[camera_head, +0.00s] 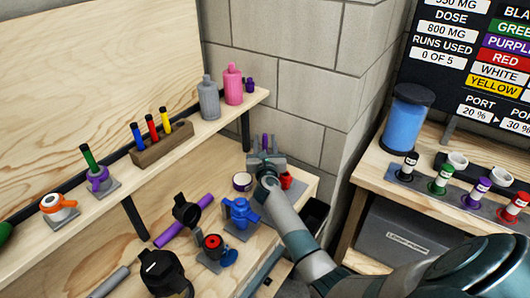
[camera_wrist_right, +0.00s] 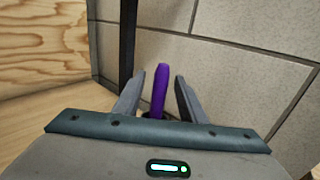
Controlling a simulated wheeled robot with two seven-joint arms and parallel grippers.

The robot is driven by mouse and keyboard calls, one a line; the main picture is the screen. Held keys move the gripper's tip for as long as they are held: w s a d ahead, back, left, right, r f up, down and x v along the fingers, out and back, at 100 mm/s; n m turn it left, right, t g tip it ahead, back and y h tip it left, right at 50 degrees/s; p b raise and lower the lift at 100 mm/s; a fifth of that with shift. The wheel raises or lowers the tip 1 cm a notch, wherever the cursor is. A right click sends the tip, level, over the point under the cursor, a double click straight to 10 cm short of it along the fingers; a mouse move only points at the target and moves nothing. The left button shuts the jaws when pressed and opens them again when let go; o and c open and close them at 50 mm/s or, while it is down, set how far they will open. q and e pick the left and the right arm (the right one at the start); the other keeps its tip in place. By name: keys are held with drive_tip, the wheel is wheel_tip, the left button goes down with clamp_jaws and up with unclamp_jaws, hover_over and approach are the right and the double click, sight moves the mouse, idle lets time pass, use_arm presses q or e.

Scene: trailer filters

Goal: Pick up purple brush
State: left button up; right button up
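The purple brush (camera_head: 265,142) stands upright near the wall at the far end of the wooden bench. Only its upper part shows, as a slim purple handle. In the right wrist view the purple handle (camera_wrist_right: 160,88) rises between the two fingers of my right gripper (camera_wrist_right: 160,76), with a gap on each side. My right gripper (camera_head: 266,154) also shows in the head view, open around the brush and not visibly touching it. The brush's lower end is hidden behind the gripper body. My left gripper is in neither view.
A shelf above holds grey (camera_head: 208,100) and pink (camera_head: 233,86) bottles. The block wall is just behind.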

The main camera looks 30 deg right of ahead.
clamp_jaws()
idle(0.3)
wheel_tip(320, 180, up, 10)
drive_tip(key=shift+p, duration=0.75)
